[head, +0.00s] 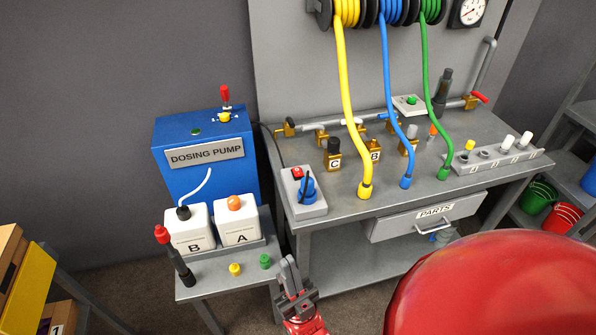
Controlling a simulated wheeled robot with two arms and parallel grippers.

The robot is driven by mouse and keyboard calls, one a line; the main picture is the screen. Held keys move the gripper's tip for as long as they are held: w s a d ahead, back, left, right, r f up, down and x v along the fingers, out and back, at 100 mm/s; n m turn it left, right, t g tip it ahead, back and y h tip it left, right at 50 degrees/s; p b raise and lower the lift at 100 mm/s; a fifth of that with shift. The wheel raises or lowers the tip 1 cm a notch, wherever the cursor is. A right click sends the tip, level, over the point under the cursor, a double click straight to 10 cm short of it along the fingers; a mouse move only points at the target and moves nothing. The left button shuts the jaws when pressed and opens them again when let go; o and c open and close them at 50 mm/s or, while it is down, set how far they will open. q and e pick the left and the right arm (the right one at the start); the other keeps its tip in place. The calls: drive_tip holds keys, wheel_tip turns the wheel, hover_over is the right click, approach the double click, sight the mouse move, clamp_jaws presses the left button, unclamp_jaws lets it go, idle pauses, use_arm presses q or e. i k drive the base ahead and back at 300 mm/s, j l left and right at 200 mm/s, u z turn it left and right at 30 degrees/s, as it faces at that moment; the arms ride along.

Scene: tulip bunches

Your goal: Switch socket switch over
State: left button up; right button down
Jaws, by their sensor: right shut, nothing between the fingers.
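The socket box (304,205) is a light grey block at the front left corner of the grey workbench. A red switch (297,173) sits on its upper left part. A blue plug (307,189) with a dark cable stands in the socket beside the switch. Which way the switch is tipped is too small to tell. My right gripper (290,264) is shut and empty, pointing up. In the picture it is below the socket box, near the bench's front left leg, and apart from the box. My left gripper is not in view.
The workbench (340,213) carries yellow, blue and green hoses, brass fittings and a PARTS drawer (425,217). At left, a blue dosing pump (175,185) stands behind a low table (215,271) with bottles A and B and small caps. My own red body covers the lower right.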

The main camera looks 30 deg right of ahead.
sight(297, 173)
drive_tip(key=l, duration=2.65)
drive_tip(key=i+u, duration=0.05)
drive_tip(key=i, duration=0.05)
